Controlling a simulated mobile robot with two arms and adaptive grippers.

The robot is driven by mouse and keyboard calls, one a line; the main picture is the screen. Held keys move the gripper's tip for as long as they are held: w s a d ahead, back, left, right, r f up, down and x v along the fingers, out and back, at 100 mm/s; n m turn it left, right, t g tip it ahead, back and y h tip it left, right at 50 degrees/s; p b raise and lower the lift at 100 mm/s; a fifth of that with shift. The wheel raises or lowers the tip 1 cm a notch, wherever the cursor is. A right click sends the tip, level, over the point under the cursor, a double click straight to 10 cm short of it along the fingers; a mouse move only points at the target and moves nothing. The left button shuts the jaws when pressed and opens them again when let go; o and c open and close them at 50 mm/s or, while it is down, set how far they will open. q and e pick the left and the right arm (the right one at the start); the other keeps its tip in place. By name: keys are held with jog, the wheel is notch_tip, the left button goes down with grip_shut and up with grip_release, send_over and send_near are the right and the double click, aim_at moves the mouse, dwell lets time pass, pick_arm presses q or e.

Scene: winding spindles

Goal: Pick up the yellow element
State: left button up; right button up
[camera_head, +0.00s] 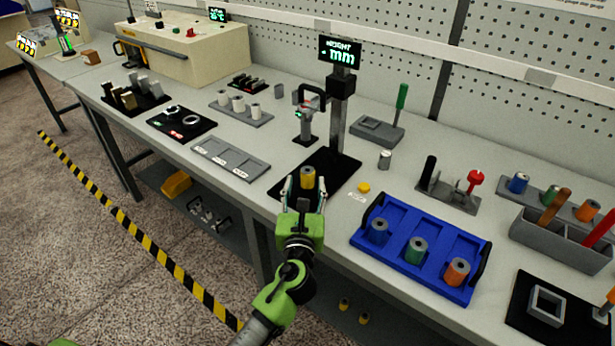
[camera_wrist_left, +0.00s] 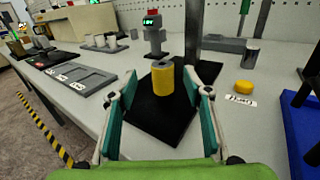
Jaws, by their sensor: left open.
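The yellow element (camera_head: 308,177) is a short yellow cylinder with a grey core, standing upright on the black base (camera_head: 345,163) of the height gauge. My left gripper (camera_head: 305,190) is open, with its fingers pointing at the cylinder from the front. In the left wrist view the yellow element (camera_wrist_left: 163,82) stands between and slightly beyond the two teal finger pads (camera_wrist_left: 163,105), with visible gaps on both sides. The cylinder rests on the black base and is not held. My right gripper is not in view.
A small yellow disc (camera_head: 363,187) lies right of the base by a label. An empty grey tray (camera_head: 231,159) is to the left. The gauge post (camera_head: 338,120) rises behind the cylinder.

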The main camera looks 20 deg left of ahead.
aim_at(307, 176)
pick_arm(q)
jog(key=x, duration=0.4)
jog(key=shift+w+d+f, duration=0.1)
jog(key=shift+w+f, duration=0.05)
jog(key=shift+w, duration=0.15)
jog(key=c, duration=1.2)
